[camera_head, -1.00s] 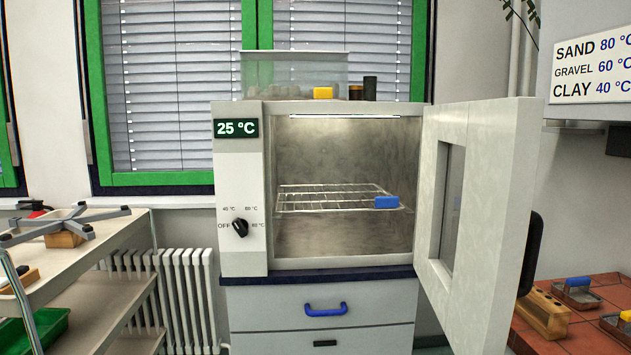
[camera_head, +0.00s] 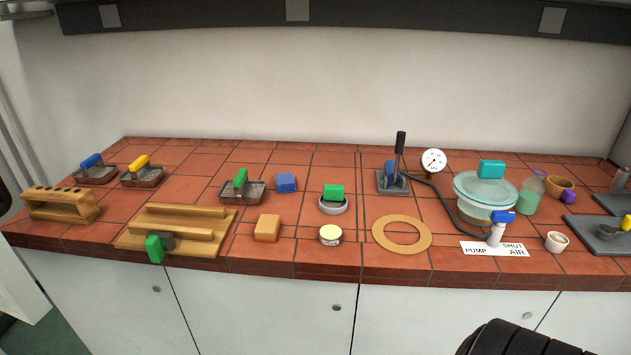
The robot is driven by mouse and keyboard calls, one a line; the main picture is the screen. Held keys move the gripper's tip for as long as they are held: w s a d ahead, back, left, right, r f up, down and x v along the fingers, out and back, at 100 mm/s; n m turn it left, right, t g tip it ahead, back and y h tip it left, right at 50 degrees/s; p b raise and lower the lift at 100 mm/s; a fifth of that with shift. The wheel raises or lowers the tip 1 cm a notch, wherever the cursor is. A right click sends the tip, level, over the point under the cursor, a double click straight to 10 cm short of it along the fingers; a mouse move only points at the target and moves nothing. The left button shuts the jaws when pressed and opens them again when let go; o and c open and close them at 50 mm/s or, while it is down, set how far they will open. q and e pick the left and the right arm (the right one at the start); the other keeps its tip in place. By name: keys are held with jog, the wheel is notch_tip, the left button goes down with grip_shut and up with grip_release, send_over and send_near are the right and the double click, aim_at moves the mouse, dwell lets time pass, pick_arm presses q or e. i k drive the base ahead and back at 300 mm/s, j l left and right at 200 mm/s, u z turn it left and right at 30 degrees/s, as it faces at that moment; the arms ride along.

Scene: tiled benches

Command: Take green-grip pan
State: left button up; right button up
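The green-grip pan (camera_head: 243,191) is a small dark metal tray with brown contents and an upright green grip. It stands on the tiled bench, left of the middle, behind the wooden stepped rack. Two similar pans stand farther left, one with a blue grip (camera_head: 93,170) and one with a yellow grip (camera_head: 141,174). Neither of my grippers shows in the head view, so whether they are open or shut is hidden.
A wooden rack (camera_head: 180,232) with a green-handled piece (camera_head: 156,249) lies in front of the pan. A holed wooden block (camera_head: 61,204) stands left. Blue (camera_head: 286,183) and orange (camera_head: 267,229) blocks lie right. A black ribbed object (camera_head: 510,342) shows at lower right.

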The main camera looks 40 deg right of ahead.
aim_at(239, 191)
jog(key=z, duration=0.95)
